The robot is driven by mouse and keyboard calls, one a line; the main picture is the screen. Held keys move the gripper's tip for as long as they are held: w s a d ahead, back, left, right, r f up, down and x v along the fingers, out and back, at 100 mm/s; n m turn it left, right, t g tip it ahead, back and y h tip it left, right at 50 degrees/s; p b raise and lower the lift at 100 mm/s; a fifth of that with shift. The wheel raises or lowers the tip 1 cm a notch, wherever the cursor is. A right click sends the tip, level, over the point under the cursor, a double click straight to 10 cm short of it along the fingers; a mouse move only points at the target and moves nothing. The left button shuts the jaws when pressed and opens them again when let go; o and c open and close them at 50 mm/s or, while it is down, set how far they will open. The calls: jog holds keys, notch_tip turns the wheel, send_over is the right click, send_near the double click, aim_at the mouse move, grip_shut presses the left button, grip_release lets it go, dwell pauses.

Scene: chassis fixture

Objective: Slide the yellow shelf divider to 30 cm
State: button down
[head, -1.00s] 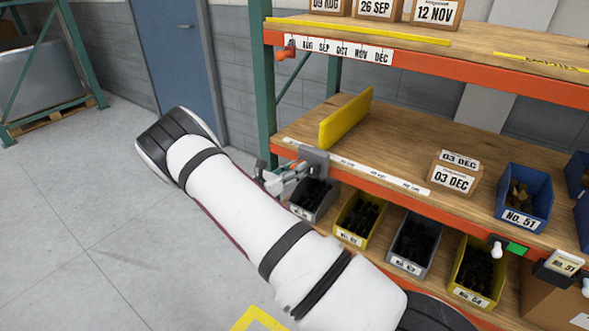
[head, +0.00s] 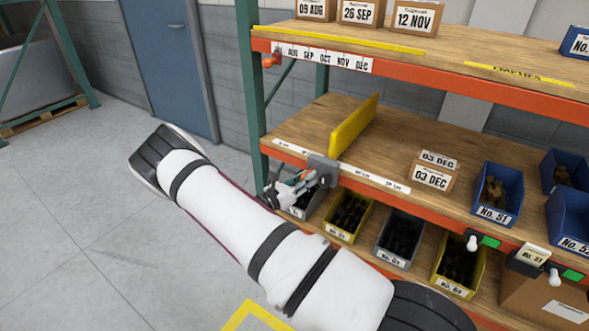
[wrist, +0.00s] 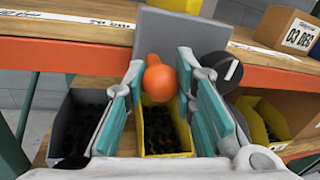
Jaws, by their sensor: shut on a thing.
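The yellow shelf divider (head: 353,125) stands upright on the middle wooden shelf, with a grey front plate (head: 322,170) over the shelf's orange edge. In the wrist view the grey plate (wrist: 180,43) carries an orange knob (wrist: 159,84) and a black round knob (wrist: 219,72) to its right. My gripper (head: 312,180) is at the plate; in the wrist view its teal fingers (wrist: 160,88) are shut on the orange knob. The white label strip (head: 375,179) runs along the shelf edge on both sides of the plate; its marks are too small to read surely.
Bins with dark parts, including a yellow one (head: 348,217), stand on the shelf below. A 03 DEC box (head: 432,178) and a blue bin (head: 497,195) stand right of the divider. The shelf between divider and box is clear. A green upright (head: 250,90) stands at left.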

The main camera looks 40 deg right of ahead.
jog(key=shift+s+d, duration=0.3)
jog(key=shift+s, duration=0.55)
jog(key=c, duration=1.6)
grip_release()
jog(key=shift+w, duration=0.1)
jog(key=a, duration=0.4)
jog(key=s+a, duration=0.1)
jog(key=a, duration=0.3)
jog(key=s+a, duration=0.1)
jog(key=a, duration=0.3)
